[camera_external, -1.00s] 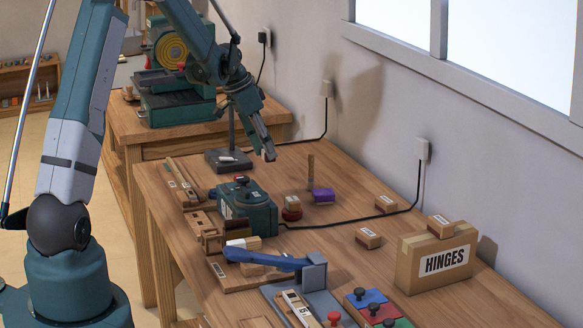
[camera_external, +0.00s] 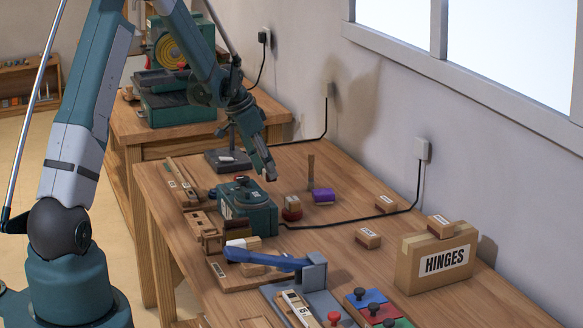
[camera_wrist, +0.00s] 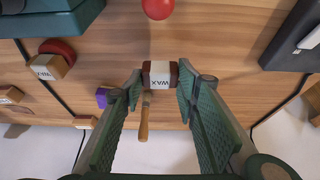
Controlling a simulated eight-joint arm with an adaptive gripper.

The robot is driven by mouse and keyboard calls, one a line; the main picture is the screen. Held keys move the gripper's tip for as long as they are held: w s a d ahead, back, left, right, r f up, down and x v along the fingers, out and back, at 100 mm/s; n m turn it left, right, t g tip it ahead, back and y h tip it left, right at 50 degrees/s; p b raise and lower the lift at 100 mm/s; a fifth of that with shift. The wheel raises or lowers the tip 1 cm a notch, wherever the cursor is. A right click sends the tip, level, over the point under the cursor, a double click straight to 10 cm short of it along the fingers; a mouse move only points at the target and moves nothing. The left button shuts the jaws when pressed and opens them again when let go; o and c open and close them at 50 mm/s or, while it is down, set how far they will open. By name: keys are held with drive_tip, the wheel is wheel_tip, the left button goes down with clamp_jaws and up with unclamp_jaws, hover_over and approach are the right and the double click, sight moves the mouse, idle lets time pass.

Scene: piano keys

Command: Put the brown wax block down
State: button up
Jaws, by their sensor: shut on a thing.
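The brown wax block (camera_wrist: 160,74) has a white label reading WAX and brown ends. In the wrist view it sits between the tips of my gripper (camera_wrist: 160,80), with a finger against each end. In the external view my gripper (camera_external: 270,170) points down over the bench, behind the teal box with the red knob. The block is too small or hidden to make out there. The gap between block and bench top cannot be told exactly.
The teal box (camera_external: 250,208) is in front. A black cable crosses the bench.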

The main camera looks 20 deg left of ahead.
sight(264, 172)
drive_tip(key=shift+f, duration=0.2)
drive_tip(key=shift+f+b, duration=0.3)
drive_tip(key=shift+f, duration=1.45)
drive_tip(key=shift+f, duration=0.15)
drive_tip(key=o, duration=0.9)
drive_tip(key=shift+p+v, duration=0.8)
drive_tip(key=shift+v, duration=5.35)
